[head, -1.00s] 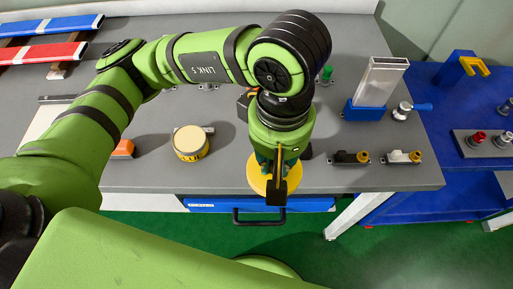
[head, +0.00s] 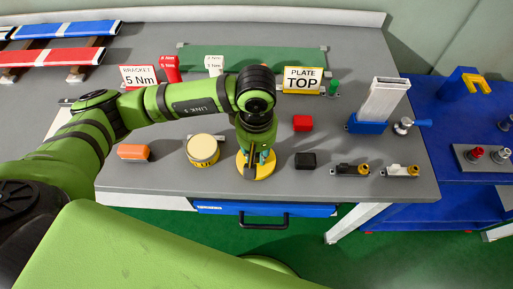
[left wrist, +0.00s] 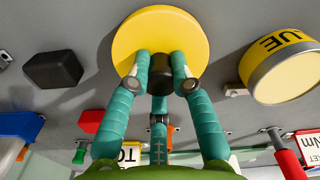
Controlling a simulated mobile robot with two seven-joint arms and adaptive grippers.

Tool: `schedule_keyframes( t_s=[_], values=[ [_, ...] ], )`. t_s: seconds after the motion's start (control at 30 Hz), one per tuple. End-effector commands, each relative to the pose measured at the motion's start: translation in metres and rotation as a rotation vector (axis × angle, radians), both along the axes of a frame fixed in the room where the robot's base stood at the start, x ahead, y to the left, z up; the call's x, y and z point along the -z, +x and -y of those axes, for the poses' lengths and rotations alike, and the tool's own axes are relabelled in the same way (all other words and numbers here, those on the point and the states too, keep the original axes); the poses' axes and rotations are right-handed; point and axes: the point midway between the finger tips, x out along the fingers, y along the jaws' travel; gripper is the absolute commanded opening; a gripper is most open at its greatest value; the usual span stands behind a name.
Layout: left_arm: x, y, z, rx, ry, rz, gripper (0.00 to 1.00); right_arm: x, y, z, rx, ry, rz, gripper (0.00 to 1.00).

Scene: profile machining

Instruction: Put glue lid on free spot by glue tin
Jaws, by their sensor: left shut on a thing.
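The glue lid (head: 264,171) is a yellow disc with a dark knob. My left gripper (head: 256,161) points down and is shut on that knob, with the disc level beneath the fingers. The left wrist view shows the lid (left wrist: 160,22) and the teal fingers (left wrist: 163,72) around the knob. The glue tin (head: 203,151) is a squat yellow tin with a pale top, standing just left of the lid, apart from it. It also shows in the left wrist view (left wrist: 284,70). The lid is on or very close to the grey tabletop; I cannot tell which. My right gripper is not in view.
A black block (head: 305,160) and a red block (head: 302,123) are right of the lid. An orange block (head: 133,152) lies left of the tin. Signs and a green plate (head: 255,58) stand behind. The table's front edge is close to the lid.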

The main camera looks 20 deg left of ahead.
Motion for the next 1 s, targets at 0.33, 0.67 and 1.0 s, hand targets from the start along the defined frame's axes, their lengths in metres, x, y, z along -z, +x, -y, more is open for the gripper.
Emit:
schedule_keyframes(
  t_s=[0.33,0.67,1.0],
  values=[
    [0.004,0.0,0.001,0.0,-0.002,0.001,0.0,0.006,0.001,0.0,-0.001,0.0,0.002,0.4],
    [0.003,0.0,0.0,-0.001,-0.001,0.001,0.46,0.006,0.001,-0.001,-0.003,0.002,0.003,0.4],
    [-0.015,0.002,0.001,0.0,-0.004,0.007,0.46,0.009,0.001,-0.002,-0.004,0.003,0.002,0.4]
  ],
)
